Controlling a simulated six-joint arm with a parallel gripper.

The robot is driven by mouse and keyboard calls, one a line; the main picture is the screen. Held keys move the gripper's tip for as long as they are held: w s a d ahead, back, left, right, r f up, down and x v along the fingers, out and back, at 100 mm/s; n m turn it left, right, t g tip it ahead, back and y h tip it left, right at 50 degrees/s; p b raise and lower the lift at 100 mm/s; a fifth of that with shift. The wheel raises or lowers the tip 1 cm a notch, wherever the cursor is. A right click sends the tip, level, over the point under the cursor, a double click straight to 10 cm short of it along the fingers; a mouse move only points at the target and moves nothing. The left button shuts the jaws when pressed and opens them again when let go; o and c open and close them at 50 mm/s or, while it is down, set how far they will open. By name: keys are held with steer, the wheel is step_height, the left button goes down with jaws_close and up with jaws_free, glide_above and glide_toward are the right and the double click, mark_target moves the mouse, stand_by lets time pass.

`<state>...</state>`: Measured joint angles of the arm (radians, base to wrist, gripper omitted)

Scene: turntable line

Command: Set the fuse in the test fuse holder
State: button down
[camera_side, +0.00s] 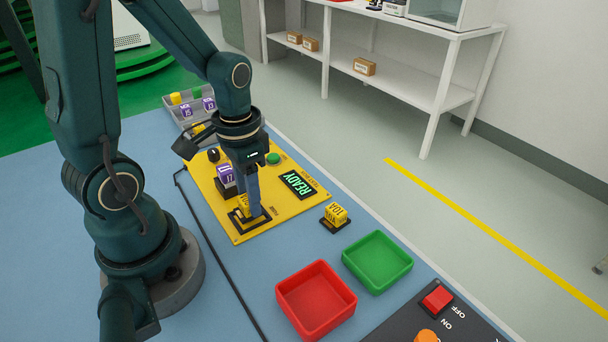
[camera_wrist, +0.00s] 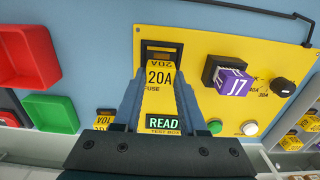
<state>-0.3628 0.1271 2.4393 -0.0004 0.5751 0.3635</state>
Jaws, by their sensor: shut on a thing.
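My gripper (camera_wrist: 160,106) is shut on a yellow fuse (camera_wrist: 160,76) marked 20A, with one finger on each side of it. In the side view my gripper (camera_side: 253,203) points down at the yellow test panel (camera_side: 222,202), and the fuse (camera_side: 243,203) shows partly behind the fingers. The fuse holder (camera_wrist: 161,47) is a black frame on the panel. The fuse lies in line with it and covers part of its opening. In the side view the holder (camera_side: 263,222) is right below the fingers. I cannot tell how far the fuse sits inside it.
A purple block (camera_wrist: 232,83) stands in a socket beside the holder. The panel has a READY display (camera_side: 298,184), green button (camera_side: 273,159) and knob (camera_side: 213,155). A yellow block (camera_side: 335,213), red bin (camera_side: 316,299), green bin (camera_side: 377,262) and switch box (camera_side: 437,299) stand nearby.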

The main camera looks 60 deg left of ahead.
steer(key=shift+f, duration=0.55)
steer(key=shift+c, duration=1.9)
jaws_free()
steer(key=shift+r, duration=0.1)
steer(key=shift+r, duration=2.5)
